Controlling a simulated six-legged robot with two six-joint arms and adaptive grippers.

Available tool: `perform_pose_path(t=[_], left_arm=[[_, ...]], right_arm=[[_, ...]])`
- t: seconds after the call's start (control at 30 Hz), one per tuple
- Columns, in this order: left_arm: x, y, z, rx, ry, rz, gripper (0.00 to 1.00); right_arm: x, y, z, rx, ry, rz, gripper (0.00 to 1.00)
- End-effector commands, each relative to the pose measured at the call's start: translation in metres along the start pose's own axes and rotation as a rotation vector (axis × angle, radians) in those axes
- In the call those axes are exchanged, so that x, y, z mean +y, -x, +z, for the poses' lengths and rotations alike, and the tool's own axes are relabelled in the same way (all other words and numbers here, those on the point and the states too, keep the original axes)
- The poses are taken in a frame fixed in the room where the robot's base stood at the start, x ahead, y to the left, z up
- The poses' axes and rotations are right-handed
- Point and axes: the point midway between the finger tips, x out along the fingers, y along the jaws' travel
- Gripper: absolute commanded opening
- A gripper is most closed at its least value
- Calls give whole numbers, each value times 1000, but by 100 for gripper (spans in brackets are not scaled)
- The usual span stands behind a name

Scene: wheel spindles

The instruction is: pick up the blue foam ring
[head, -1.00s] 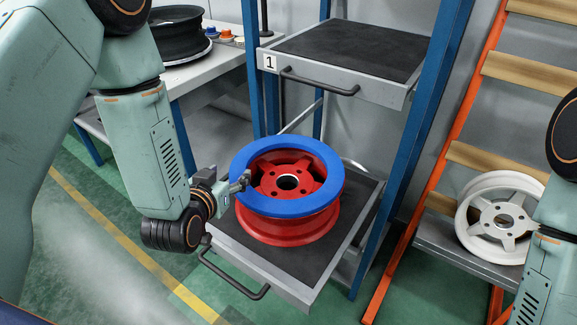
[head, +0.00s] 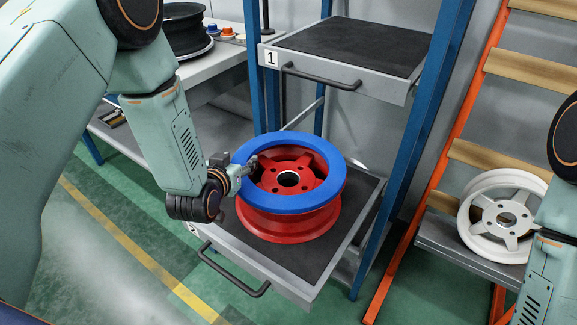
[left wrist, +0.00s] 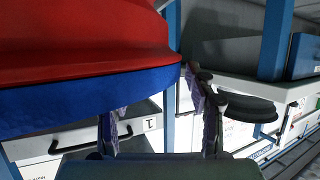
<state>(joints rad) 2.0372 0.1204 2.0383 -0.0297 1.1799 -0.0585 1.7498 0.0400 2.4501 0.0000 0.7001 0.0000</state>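The blue foam ring (head: 316,199) lies flat on top of a red wheel (head: 290,225), which rests on the dark mat of the lower pull-out shelf. My left gripper (head: 246,168) is at the ring's left side, with a fingertip over the ring near its inner edge. In the left wrist view the ring (left wrist: 80,100) fills the upper left under the red wheel (left wrist: 85,40). The two fingers (left wrist: 152,98) stand apart there; the ring hides the tip of the left one, and the other is beside its edge. I cannot tell whether they touch it. My right gripper is out of view.
An upper shelf (head: 350,45) marked 1 overhangs behind the wheel, between blue posts (head: 412,135). The lower shelf has a handle (head: 235,275) in front. A white wheel (head: 506,218) stands on an orange rack at right. A bench with a black wheel (head: 185,35) is behind left.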

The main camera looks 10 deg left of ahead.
Motion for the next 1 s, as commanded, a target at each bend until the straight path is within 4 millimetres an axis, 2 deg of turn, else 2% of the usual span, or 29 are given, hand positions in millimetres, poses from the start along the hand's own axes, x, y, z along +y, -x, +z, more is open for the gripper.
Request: perform_pose_path(t=[0.07,0.43,0.73,0.87,1.0], left_arm=[[0,0,0,0,0,0,45],[0,0,0,0,0,0,14],[0,2,-5,1,0,-1,13],[0,10,-24,3,1,-1,13],[0,21,-51,4,1,0,13]], right_arm=[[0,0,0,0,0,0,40],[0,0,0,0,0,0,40],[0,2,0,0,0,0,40],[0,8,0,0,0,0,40],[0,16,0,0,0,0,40]])
